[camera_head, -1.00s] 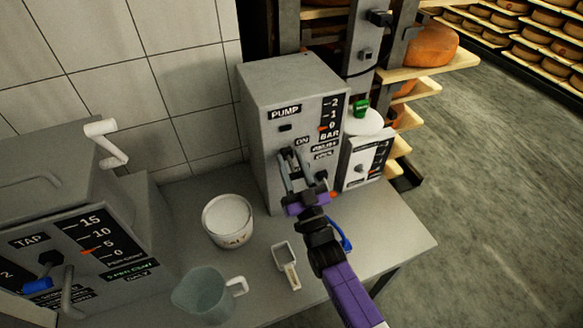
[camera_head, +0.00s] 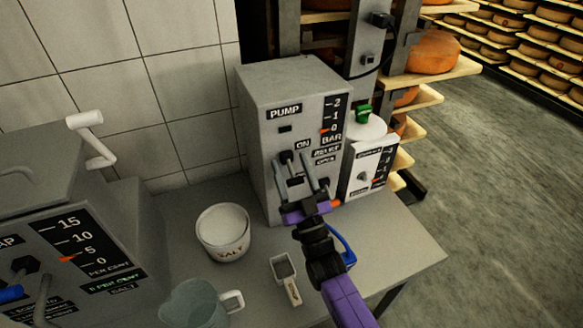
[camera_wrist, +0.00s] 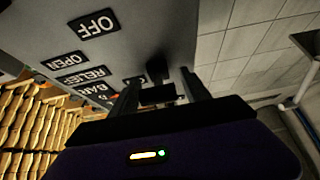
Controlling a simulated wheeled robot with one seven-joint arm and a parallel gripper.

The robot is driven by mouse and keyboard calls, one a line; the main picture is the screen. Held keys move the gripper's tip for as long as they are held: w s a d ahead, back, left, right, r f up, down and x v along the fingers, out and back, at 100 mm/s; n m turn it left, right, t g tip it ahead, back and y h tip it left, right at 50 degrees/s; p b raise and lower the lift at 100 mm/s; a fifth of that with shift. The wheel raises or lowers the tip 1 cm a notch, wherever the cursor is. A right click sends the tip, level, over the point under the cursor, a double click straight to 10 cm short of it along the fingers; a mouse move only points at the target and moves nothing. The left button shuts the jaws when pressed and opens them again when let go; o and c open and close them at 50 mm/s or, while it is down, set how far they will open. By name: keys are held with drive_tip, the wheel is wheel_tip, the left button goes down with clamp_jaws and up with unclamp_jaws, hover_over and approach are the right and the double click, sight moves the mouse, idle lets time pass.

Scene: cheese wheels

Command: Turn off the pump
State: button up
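The pump (camera_head: 262,106) is a grey box labelled PUMP, standing on the table against the tiled wall. Its front has an ON label (camera_head: 302,145), a BAR scale and a RELIEF/OPEN area. An orange pointer sits near 0 on the scale. A black switch (camera_head: 287,157) is beside the ON label. My gripper (camera_head: 293,166) is at the pump's front, its two fingers apart. In the wrist view a black part (camera_wrist: 158,72) of the panel shows between the fingers, and the OFF label (camera_wrist: 94,24) shows above left. I cannot tell whether a finger touches the switch.
A white salt tub (camera_head: 223,232), a small scoop (camera_head: 286,278) and a clear jug (camera_head: 195,305) stand on the table, left of my arm. A blue-handled item (camera_head: 343,245) lies right of it. Cheese shelves stand behind.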

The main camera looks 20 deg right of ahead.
sight(297, 184)
drive_tip(key=shift+b+v, duration=0.75)
drive_tip(key=shift+v, duration=3.15)
drive_tip(key=shift+f, duration=0.1)
drive_tip(key=s+g, duration=0.9)
drive_tip(key=s, duration=3)
drive_tip(key=shift+g, duration=0.3)
